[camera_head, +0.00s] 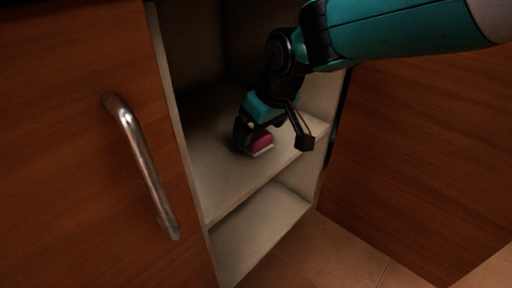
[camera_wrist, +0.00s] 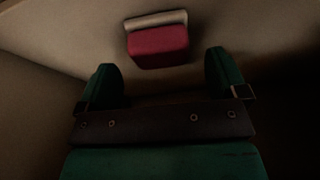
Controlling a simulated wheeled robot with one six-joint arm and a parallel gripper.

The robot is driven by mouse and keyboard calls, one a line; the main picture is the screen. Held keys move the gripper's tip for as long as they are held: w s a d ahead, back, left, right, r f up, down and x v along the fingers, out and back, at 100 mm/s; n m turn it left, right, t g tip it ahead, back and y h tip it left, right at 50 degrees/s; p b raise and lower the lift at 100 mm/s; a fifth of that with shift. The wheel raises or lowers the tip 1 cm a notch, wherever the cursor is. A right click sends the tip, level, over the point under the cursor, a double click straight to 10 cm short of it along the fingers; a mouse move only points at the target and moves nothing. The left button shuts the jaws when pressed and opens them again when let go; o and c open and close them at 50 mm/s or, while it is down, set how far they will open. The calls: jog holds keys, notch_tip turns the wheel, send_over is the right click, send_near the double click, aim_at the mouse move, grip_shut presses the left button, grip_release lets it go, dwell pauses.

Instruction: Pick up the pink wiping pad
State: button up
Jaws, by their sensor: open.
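The pink wiping pad (camera_head: 262,142) lies on the upper shelf of an open cabinet, near the shelf's front edge. It has a dark pink top and a pale base. In the wrist view the pad (camera_wrist: 158,47) shows beyond the fingertips, roughly centred between them and slightly to the left. My gripper (camera_head: 248,135) reaches into the cabinet from the upper right and is at the pad, partly covering it in the head view. In the wrist view my gripper (camera_wrist: 166,75) has its two green fingers spread wide with nothing between them.
The cabinet's upper shelf (camera_head: 222,177) is bare around the pad, with a lower shelf (camera_head: 262,226) beneath. A wooden front with a metal handle (camera_head: 143,165) stands on the left. Another wooden panel (camera_head: 420,165) stands on the right, close below my arm. Tiled floor shows at bottom.

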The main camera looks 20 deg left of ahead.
jog(key=shift+b+x, duration=0.3)
jog(key=shift+x, duration=0.7)
jog(key=shift+c, duration=0.4)
jog(key=c, duration=0.9)
jog(key=shift+r, duration=0.1)
